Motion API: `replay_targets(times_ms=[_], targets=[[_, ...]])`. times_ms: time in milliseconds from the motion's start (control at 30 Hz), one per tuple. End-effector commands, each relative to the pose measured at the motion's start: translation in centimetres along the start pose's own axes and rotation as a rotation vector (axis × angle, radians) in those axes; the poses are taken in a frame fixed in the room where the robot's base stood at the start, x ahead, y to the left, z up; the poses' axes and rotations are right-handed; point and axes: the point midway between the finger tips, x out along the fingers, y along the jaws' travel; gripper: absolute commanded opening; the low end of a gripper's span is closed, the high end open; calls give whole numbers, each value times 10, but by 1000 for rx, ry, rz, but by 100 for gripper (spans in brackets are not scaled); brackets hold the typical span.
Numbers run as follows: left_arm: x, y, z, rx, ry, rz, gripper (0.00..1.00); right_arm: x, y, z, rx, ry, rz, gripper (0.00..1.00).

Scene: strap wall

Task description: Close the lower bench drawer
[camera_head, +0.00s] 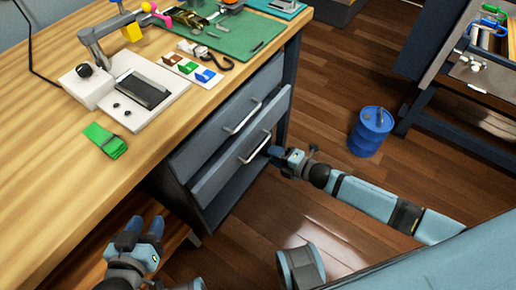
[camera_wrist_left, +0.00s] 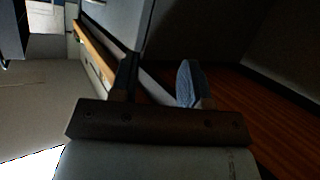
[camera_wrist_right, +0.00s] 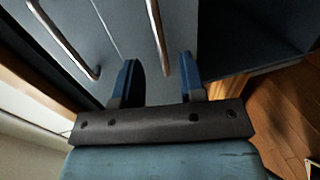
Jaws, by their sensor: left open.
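The lower bench drawer (camera_head: 232,166) is a grey-blue front with a silver bar handle (camera_head: 256,147). Its front appears to stand out a little beyond the upper drawer. My right gripper (camera_head: 273,153) is close to the right end of that handle. In the right wrist view the open fingers (camera_wrist_right: 158,78) point at the drawer front, with the lower handle (camera_wrist_right: 158,38) between their tips in the picture; contact cannot be told. My left gripper (camera_head: 139,230) is open and empty, low beside the bench's front edge, away from the drawers; its fingers (camera_wrist_left: 157,82) are apart.
The upper drawer (camera_head: 222,131) with its own handle (camera_head: 242,117) is directly above. The wooden bench top (camera_head: 50,165) holds a device, a green cloth (camera_head: 105,140) and tools on a green mat. A blue drum (camera_head: 370,132) stands on the floor at right. Floor before the drawers is clear.

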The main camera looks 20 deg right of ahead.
Motion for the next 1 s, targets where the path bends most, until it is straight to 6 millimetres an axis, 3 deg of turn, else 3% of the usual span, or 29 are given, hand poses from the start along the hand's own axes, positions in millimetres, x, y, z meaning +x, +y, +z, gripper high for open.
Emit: replay_targets(times_ms=[100, 300, 500, 767, 900, 933, 1000], targets=[[3, 4, -9, -2, 50, 15, 43, 27, -1, 0, -2, 0, 2, 37], [4, 9, -20, -7, 107, 33, 43, 56, 0, 0, -1, 0, 2, 37], [3, 11, -28, -11, 139, 41, 43, 67, 0, 0, -1, 0, 0, 37], [4, 13, -34, -10, 151, 46, 43, 67, 0, 0, -1, 0, 0, 37], [5, 13, -34, -9, 150, 46, 43, 67, 0, 0, -1, 0, 0, 5], [5, 13, -33, -9, 149, 46, 43, 67, 0, 0, -1, 0, 0, 0], [5, 13, -33, -9, 148, 45, 43, 67, 0, 0, -1, 0, 0, 0]])
